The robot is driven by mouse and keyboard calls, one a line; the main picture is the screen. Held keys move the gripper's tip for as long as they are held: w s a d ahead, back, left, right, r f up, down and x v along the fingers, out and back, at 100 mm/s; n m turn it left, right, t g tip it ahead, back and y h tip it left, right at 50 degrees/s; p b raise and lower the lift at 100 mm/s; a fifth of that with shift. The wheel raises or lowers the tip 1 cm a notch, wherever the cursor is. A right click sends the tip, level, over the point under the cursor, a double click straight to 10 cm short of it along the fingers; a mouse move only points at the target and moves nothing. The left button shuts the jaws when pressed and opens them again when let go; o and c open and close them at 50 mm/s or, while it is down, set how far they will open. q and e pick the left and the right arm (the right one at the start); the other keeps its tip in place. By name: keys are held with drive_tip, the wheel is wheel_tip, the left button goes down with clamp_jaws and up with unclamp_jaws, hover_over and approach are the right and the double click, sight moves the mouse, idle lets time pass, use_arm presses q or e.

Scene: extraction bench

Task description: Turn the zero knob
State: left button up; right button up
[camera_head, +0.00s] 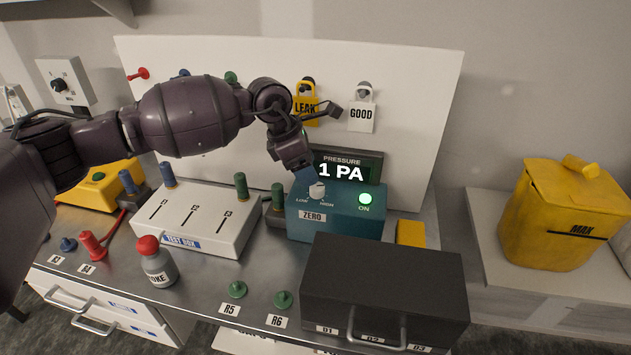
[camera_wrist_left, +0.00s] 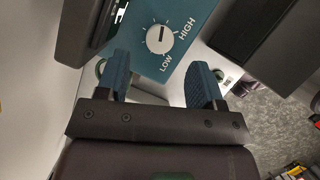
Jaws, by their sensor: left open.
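The zero knob (camera_head: 317,190) is a small white dial on the teal pressure meter (camera_head: 338,217), between the LOW and HIGH marks and above the ZERO label. In the left wrist view the knob (camera_wrist_left: 160,39) shows as a round white dial with a dark pointer line. My left gripper (camera_head: 309,181) is right above the knob in the head view. In the left wrist view its two blue fingers (camera_wrist_left: 160,76) are spread with nothing between them, and the knob lies beyond their tips. The display (camera_head: 341,171) reads 1 PA. My right gripper is not in view.
A dark drawer box (camera_head: 385,275) stands in front of the meter. A white test box (camera_head: 204,212) is to its left, with a smoke bottle (camera_head: 157,264) in front. LEAK (camera_head: 305,108) and GOOD (camera_head: 361,115) tags hang behind. A yellow bin (camera_head: 560,220) stands at right.

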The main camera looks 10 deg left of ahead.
sight(317, 186)
use_arm(q)
drive_tip(key=shift+x, duration=2.65)
